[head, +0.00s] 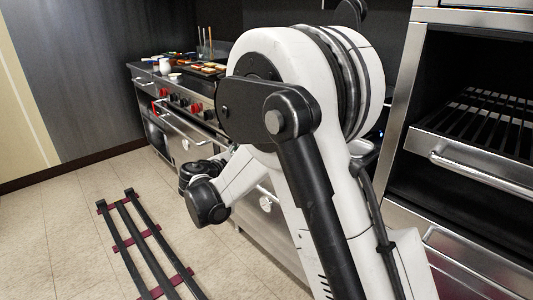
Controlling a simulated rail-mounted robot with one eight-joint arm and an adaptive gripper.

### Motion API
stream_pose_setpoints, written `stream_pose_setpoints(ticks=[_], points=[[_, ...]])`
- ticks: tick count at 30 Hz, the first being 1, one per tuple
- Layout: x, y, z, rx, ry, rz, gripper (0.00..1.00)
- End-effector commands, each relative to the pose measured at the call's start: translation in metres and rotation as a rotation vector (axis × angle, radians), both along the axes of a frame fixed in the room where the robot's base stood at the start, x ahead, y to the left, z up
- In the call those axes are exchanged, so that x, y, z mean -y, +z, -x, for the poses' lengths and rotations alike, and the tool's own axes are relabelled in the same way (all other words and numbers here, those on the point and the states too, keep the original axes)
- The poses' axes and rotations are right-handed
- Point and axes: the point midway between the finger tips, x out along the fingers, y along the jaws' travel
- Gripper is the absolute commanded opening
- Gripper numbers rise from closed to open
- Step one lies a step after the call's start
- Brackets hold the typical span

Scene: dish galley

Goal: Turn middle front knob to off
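A row of red knobs (196,107) runs along the front panel of the steel range at the left back. Another red knob (164,92) shows farther left in the row. The knobs are small here and I cannot tell which way any is turned. My arm covers the right part of the range, so I cannot be sure which knob is the middle front one. My gripper does not show; only my arm's white and black links and dark joints are in view, in front of the range.
Several small items and a white cup (165,66) stand on the counter left of the cooktop. An oven handle (185,124) sticks out below the knobs. A tall oven with an open rack (480,125) stands at the right. Dark rails (140,235) lie on the tiled floor.

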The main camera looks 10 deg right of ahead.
Motion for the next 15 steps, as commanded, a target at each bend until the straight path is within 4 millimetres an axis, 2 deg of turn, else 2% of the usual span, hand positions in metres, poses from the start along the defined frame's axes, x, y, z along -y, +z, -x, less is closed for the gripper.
stream_pose_setpoints(ticks=[5, 15], points=[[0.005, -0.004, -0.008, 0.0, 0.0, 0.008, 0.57], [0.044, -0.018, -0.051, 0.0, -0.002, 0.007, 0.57]])
